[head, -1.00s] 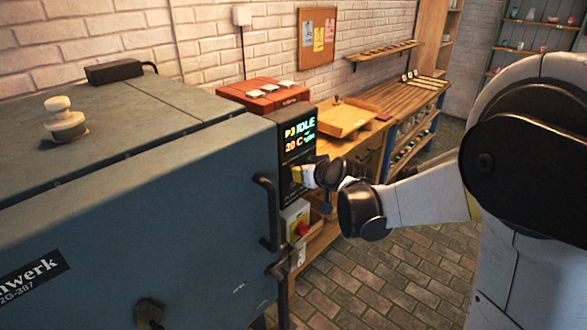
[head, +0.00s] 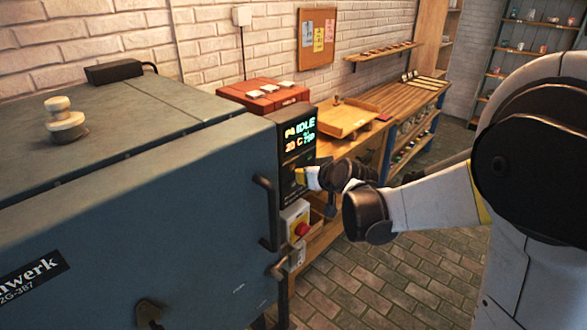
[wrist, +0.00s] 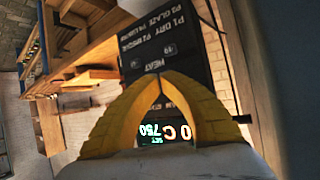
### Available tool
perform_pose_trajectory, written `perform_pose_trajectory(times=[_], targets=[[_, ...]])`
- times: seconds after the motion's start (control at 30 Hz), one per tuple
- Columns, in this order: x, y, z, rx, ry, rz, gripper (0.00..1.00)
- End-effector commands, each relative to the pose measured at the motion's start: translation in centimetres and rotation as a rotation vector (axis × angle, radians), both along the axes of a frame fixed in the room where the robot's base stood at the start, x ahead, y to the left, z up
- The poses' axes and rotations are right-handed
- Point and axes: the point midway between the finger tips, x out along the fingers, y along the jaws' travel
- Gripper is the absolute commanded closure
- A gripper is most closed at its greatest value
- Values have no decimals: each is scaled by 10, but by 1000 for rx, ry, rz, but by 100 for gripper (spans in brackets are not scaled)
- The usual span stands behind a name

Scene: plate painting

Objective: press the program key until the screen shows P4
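The kiln's dark control panel (head: 286,160) has a lit screen (head: 300,134) at its top. The screen's small characters appear to read P4 IDLE, with 20 C and 750 below. In the wrist view part of the screen (wrist: 168,133) shows upside down behind the fingers, with 750 and SET. My gripper (head: 309,178) is just in front of the panel, below the screen. In the wrist view my gripper's yellow fingers (wrist: 160,82) meet at their tips with nothing between them. The program key cannot be made out. Whether the tips touch the panel cannot be told.
A grey-blue kiln (head: 130,220) fills the left, with a black door handle (head: 267,212). A red knob (head: 302,230) on a yellow and grey box sits below the panel. Beyond it stand a red box (head: 262,95) and a wooden bench (head: 400,95). The brick floor (head: 400,275) is clear.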

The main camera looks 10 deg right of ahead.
Motion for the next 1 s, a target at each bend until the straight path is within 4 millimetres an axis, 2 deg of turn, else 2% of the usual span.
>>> perform_pose_trajectory(times=[0.33,0.8,1.0], targets=[[-3,-2,0,-1,0,0,100],[-38,-28,0,0,0,-1,100],[-41,-30,0,0,0,-1,100]])
